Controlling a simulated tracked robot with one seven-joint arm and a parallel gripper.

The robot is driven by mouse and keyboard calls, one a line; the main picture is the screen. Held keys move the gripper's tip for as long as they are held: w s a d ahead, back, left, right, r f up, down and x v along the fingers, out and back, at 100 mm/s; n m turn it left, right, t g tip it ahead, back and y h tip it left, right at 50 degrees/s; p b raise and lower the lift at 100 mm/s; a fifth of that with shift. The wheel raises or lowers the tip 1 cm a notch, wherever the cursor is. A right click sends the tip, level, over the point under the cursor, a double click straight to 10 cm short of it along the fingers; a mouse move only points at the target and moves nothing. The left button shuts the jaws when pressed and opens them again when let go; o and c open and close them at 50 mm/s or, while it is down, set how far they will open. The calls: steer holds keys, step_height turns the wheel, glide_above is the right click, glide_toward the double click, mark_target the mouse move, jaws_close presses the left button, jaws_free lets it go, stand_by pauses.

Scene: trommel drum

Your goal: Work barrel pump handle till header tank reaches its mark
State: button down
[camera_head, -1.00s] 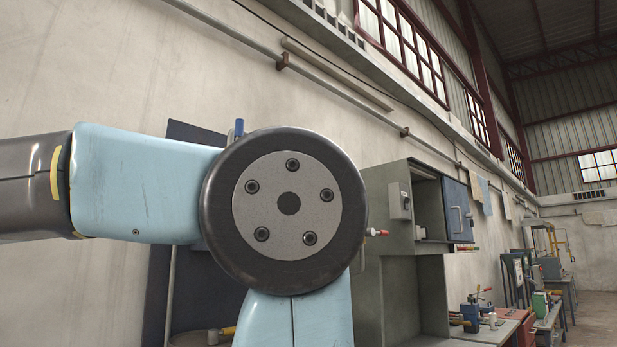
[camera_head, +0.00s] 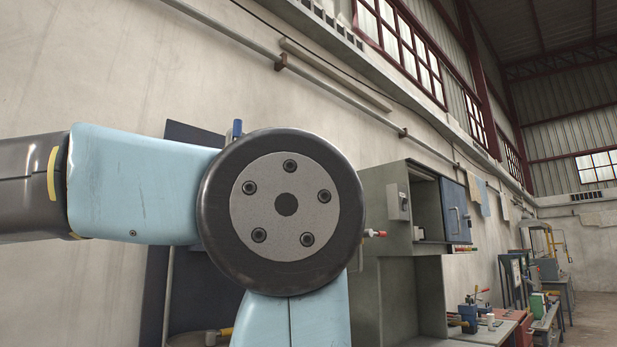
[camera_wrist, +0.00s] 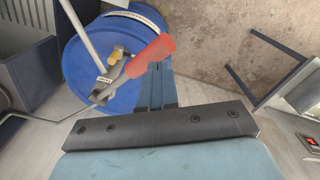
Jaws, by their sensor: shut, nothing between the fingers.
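In the wrist view a blue barrel (camera_wrist: 83,66) stands upright on the floor. A metal pump head (camera_wrist: 112,80) with a yellow part sits on its top. The pump handle's red grip (camera_wrist: 150,57) slants up to the right over the barrel's right side. My gripper (camera_wrist: 157,72) is shut and empty, its fingers pointing toward the red grip. The tips overlap the grip's lower edge in the picture; I cannot tell whether they touch it. In the head view my arm covers the middle, and the barrel does not show. I cannot make out a header tank or its mark.
A grey cabinet (camera_head: 387,222) with an open blue door stands right of my arm in the head view. Benches with tools (camera_head: 486,325) line the wall beyond. In the wrist view a dark frame (camera_wrist: 262,80) stands on the floor at right, with bare floor between it and the barrel.

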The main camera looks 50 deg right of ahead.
steer(key=shift+f, duration=0.15)
steer(key=shift+f, duration=6)
steer(key=shift+r, duration=7.2)
